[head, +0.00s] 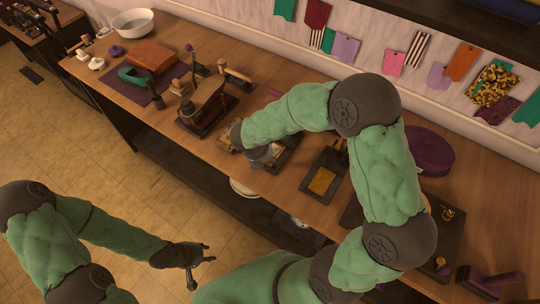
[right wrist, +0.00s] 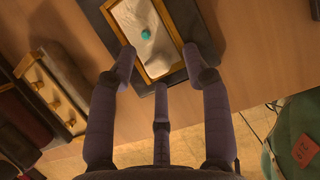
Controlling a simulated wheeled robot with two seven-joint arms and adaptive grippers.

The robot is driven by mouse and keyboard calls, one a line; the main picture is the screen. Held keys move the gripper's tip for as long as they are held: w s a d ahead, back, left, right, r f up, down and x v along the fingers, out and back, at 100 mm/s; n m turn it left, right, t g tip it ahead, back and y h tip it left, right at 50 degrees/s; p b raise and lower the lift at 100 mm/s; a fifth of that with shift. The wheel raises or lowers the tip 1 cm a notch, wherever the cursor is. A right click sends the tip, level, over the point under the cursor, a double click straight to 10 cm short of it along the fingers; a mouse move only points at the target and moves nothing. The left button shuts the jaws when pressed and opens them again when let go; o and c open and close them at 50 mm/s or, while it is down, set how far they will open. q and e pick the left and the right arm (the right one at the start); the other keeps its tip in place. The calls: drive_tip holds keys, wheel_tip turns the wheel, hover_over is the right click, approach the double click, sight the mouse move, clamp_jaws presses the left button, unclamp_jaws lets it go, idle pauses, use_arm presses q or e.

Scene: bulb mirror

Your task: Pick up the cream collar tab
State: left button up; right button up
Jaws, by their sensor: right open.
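I cannot pick out the cream collar tab for certain in either view. My right gripper (right wrist: 159,62) is open and empty, its three fingers spread over the near edge of a dark tray (right wrist: 90,12) with a gold inner border. The tray holds a pale surface with a small teal piece (right wrist: 146,35) on it. My left gripper (head: 203,262) is open and empty above the floor, in front of the bench.
The wooden bench (head: 160,100) holds a dark press-like stand (head: 205,110), an orange-brown box (head: 152,56), a white bowl (head: 133,22) and a purple round cushion (head: 428,150). A second tray (head: 322,182) lies right of the right gripper. Coloured swatches hang on the back wall.

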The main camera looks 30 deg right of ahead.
drive_tip(key=shift+r, duration=0.1)
drive_tip(key=c, duration=0.9)
drive_tip(key=shift+c, duration=0.2)
